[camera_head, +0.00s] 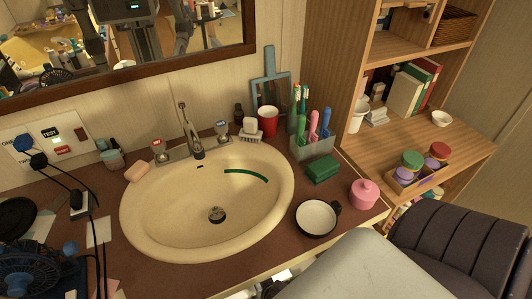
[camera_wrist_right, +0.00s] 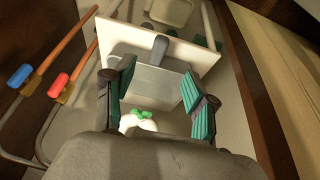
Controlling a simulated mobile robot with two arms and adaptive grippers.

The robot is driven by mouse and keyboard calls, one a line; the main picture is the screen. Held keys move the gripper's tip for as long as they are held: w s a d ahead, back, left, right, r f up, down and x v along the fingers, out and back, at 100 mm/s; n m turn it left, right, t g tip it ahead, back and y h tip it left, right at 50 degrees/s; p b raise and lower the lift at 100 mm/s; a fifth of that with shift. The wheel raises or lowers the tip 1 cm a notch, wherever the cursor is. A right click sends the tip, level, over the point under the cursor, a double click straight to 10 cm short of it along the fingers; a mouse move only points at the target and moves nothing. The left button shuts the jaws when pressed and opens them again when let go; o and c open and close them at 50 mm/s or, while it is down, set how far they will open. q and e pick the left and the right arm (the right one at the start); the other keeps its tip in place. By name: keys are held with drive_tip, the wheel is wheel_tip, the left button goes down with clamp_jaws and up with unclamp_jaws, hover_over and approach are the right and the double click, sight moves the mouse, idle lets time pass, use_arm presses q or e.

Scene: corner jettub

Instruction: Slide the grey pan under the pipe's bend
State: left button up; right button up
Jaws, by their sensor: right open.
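In the right wrist view, my right gripper (camera_wrist_right: 157,74) is open, with one finger towards each side of a grey, box-like pan (camera_wrist_right: 150,88). I cannot tell whether the fingers touch it. A short, rounded grey piece (camera_wrist_right: 160,50), perhaps part of the pipe's bend, shows just beyond the pan's far edge, in front of a pale panel (camera_wrist_right: 118,42). How far the pan sits from it is unclear. The head view shows the sink (camera_head: 255,225) from above, and neither pan nor pipe. My left gripper is not in view.
A white bottle with a green cap (camera_wrist_right: 138,121) is close to the right gripper's palm. Copper pipes with a blue valve handle (camera_wrist_right: 20,76) and a red one (camera_wrist_right: 58,85) run at the left. A wooden wall (camera_wrist_right: 258,75) is at the right.

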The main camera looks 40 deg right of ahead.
drive_tip(key=b+x, duration=0.3)
drive_tip(key=x, duration=0.9)
drive_tip(key=shift+w, duration=0.1)
clamp_jaws()
